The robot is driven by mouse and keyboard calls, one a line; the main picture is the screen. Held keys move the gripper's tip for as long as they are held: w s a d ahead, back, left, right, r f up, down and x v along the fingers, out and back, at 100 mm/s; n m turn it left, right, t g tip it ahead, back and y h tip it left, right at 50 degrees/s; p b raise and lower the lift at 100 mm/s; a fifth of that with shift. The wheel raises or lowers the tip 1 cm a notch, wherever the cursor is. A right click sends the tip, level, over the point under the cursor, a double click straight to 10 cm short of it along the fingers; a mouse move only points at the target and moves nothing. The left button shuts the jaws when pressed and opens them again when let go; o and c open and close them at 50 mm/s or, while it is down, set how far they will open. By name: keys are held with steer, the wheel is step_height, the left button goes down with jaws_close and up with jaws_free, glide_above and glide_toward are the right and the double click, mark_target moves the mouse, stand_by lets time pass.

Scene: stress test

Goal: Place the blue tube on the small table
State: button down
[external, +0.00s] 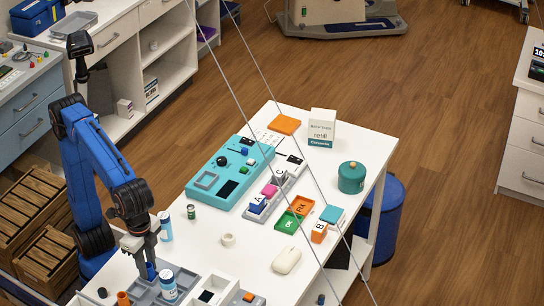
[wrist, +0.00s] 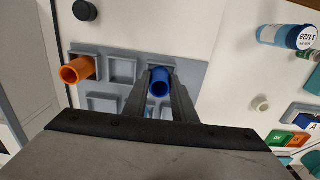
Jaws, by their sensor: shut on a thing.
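The blue tube (wrist: 160,84) is upright with its open end up, between the two fingers of my gripper (wrist: 158,92) in the wrist view. My gripper is shut on it. In the external view, my gripper (external: 146,260) points down at the near left of the white table (external: 340,150), and a little of the blue tube (external: 151,271) shows below it. The tube is at the grey socket tray (wrist: 195,72); its lower end is hidden, so I cannot tell whether it is still seated. I cannot tell which surface is the small table.
An orange tube (wrist: 77,70) stands in the tray left of the blue one. A black cap (wrist: 84,10) lies beyond it. Blue-and-white cans (external: 168,284) and a small green can (external: 191,212) stand close by. A teal panel (external: 225,172) lies farther back.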

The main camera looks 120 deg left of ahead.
steer(key=shift+f, duration=0.1)
steer(key=c, duration=1.4)
jaws_free()
step_height(320, 180, up, 17)
steer(key=shift+r, duration=0.2)
